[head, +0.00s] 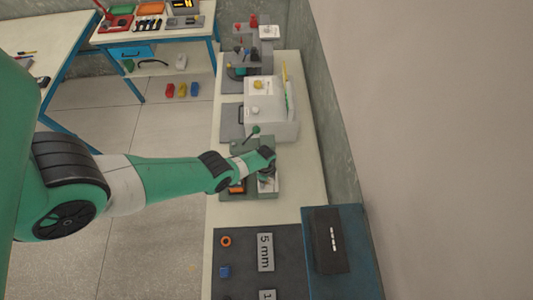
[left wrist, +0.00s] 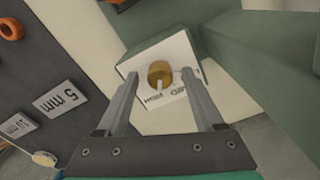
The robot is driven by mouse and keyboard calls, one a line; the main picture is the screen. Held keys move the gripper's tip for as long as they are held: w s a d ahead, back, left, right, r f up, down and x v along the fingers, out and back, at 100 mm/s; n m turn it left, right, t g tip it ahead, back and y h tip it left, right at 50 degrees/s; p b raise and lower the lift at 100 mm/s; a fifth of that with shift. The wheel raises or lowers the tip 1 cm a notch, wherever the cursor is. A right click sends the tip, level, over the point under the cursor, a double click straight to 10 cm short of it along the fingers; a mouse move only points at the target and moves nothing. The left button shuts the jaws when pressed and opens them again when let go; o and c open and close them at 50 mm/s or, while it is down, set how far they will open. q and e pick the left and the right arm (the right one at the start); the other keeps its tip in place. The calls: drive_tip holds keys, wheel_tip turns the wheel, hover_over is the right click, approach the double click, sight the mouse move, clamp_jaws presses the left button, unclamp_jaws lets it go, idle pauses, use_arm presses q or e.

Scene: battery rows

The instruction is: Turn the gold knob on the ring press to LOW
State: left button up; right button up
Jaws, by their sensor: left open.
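The gold knob (left wrist: 160,74) sits on a white label plate (left wrist: 181,52) on the green ring press (left wrist: 275,45). A pale pointer mark shows on the knob, and part of the lettering on the plate is visible, though some is hidden by my fingers. My left gripper (left wrist: 160,88) is open, with one finger on each side of the knob and a visible gap to it. In the head view my left arm reaches from the left to the ring press (head: 262,146), and my left gripper (head: 267,172) hides the knob there. My right gripper is not in view.
A dark mat (head: 240,255) with a "5 mm" label (head: 265,252) and an orange ring (head: 226,241) lies nearer on the bench. A light grey machine (head: 270,115) stands beyond the press. A wall runs along the right.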

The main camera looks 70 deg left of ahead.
use_arm(q)
clamp_jaws()
drive_tip(key=shift+n, duration=0.4)
drive_tip(key=n, duration=0.3)
drive_tip(key=shift+n, duration=0.3)
drive_tip(key=n, duration=0.4)
drive_tip(key=shift+n, duration=0.3)
drive_tip(key=n, duration=0.4)
drive_tip(key=shift+n, duration=2.5)
